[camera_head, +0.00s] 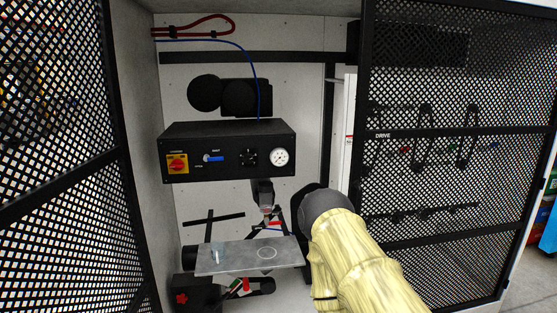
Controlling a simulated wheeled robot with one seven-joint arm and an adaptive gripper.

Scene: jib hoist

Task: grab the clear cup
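A small clear cup (218,253), pale and see-through, appears to stand on the left part of a flat grey metal plate (240,266) inside the caged cabinet. It is small and faint, so its exact outline is hard to tell. A pale ring (267,253) shows on the right part of the plate; I cannot tell if it is a mark or an object. My arm, with a yellowish sleeve and dark rounded joint, reaches in from the lower right, to the right of the plate. I cannot make out my gripper's fingers; nothing visible touches the cup.
A black control box (228,150) with a red-yellow switch and a gauge hangs above the plate. Dark mechanical parts (196,293) lie below it. Black mesh doors (65,150) flank the opening on the left and right (450,150). There is open space directly above the plate's left part.

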